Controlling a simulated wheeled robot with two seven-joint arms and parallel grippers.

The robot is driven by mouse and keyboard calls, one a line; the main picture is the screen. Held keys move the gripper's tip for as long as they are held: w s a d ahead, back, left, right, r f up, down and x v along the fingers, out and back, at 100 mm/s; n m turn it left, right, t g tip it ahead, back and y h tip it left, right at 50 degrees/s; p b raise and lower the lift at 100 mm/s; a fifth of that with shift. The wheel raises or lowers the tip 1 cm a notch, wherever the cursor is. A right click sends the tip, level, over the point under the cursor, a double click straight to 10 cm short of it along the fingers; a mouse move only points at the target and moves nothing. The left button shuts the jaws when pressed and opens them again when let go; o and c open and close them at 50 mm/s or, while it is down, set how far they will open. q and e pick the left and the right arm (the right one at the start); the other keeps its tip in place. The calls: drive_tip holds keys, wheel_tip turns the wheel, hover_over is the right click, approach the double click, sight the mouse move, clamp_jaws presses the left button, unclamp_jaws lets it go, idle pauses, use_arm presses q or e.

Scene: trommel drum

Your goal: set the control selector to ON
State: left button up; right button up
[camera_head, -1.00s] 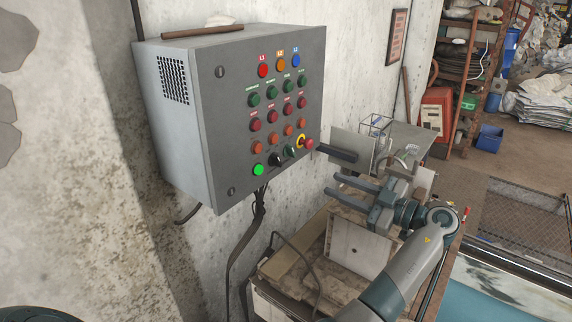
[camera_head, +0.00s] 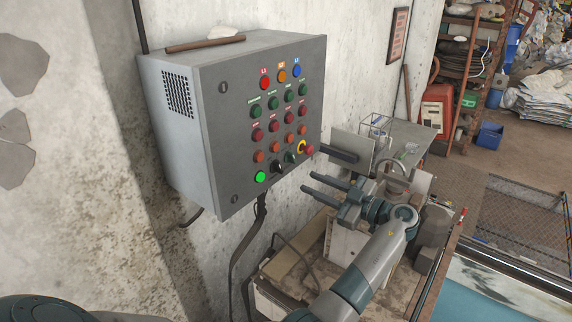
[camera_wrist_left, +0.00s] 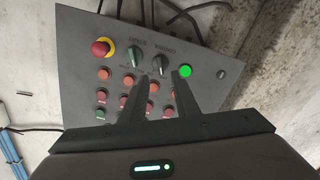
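The control selector (camera_head: 278,165) is a black knob in the bottom row of the grey control box, between a lit green button (camera_head: 260,177) and a green knob (camera_head: 290,157). In the left wrist view the selector (camera_wrist_left: 162,64) shows just beyond the gap between my fingers; its exact setting is too small to read. My left gripper (camera_head: 308,184) is open and empty, in front of the panel and to the lower right of the selector, apart from it. Its fingers (camera_wrist_left: 158,78) also show in the wrist view. My right gripper is not in view.
A red mushroom button with a yellow collar (camera_head: 306,149) sits at the right end of the bottom row. Several coloured buttons fill the rows above. A dark bar (camera_head: 338,154) juts out right of the box. A cluttered bench (camera_head: 290,270) lies below the arm.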

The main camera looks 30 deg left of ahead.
sight(281, 170)
use_arm(q)
drive_tip(key=a+p, duration=0.1)
drive_tip(key=a, duration=0.2)
drive_tip(key=a+p, duration=0.2)
drive_tip(key=a, duration=0.1)
drive_tip(key=a+p, duration=0.2)
drive_tip(key=a, duration=0.1)
drive_tip(key=shift+w+r, duration=0.15)
drive_tip(key=shift+w, duration=0.2)
drive_tip(key=shift+a, duration=0.55)
clamp_jaws()
